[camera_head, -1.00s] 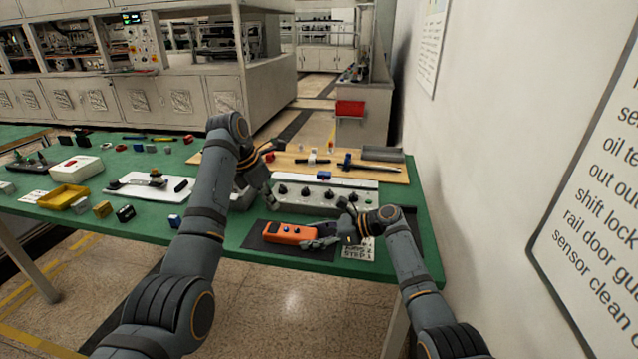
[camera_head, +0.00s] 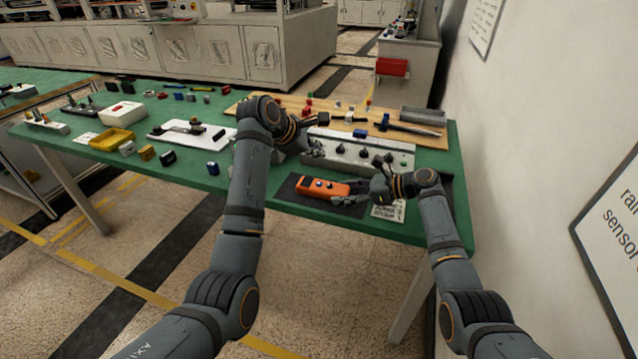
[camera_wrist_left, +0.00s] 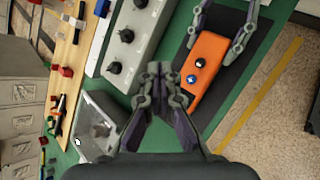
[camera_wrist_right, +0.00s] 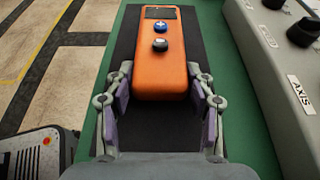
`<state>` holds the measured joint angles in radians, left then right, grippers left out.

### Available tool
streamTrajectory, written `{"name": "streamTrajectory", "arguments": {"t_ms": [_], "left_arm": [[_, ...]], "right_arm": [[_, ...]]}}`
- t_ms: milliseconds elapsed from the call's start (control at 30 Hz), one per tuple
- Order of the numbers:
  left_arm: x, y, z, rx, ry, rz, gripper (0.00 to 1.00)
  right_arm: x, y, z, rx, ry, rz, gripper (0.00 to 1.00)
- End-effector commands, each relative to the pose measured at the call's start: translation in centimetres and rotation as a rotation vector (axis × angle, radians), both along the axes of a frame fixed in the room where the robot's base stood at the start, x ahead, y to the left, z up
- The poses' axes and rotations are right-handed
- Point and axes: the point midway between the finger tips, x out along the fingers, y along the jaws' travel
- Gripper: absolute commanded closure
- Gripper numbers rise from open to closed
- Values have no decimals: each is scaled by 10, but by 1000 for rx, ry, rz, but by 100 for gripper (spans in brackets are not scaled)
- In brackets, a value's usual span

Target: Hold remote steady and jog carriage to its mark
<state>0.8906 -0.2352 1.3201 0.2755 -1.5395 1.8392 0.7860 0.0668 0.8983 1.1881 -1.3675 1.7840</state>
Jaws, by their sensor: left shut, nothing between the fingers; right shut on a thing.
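The orange remote (camera_head: 322,187) lies on a black mat (camera_head: 287,187), with a blue button and a dark button on top; it also shows in the right wrist view (camera_wrist_right: 160,72). My right gripper (camera_head: 352,194) is shut on the remote's near end, a finger on each side (camera_wrist_right: 160,90). My left gripper (camera_head: 316,149) is shut and empty, by the left end of the grey knob panel (camera_head: 375,163). In the left wrist view its fingertips (camera_wrist_left: 158,70) show between the panel and the remote, apart from the remote. I cannot tell which piece is the carriage.
Behind the panel, a wooden board (camera_head: 432,139) holds small blocks, a dark rod-like tool (camera_head: 405,127) and a grey tray (camera_head: 422,116). A yellow tray (camera_head: 110,139) and a white box (camera_head: 122,112) stand left on the green table (camera_head: 225,194). A printed card (camera_head: 384,211) lies near the front edge.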

Motion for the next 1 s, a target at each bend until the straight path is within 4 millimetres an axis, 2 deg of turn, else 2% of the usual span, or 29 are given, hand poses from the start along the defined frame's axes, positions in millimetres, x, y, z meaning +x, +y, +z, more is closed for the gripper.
{"name": "streamTrajectory", "arguments": {"t_ms": [300,500,1000], "left_arm": [[-1,0,-47,0,2,1,100],[0,0,-65,0,2,1,100],[0,0,-70,0,1,1,100]], "right_arm": [[0,0,-1,-1,0,0,88],[0,0,-1,-1,1,0,88],[0,0,-1,-1,1,0,88]]}}
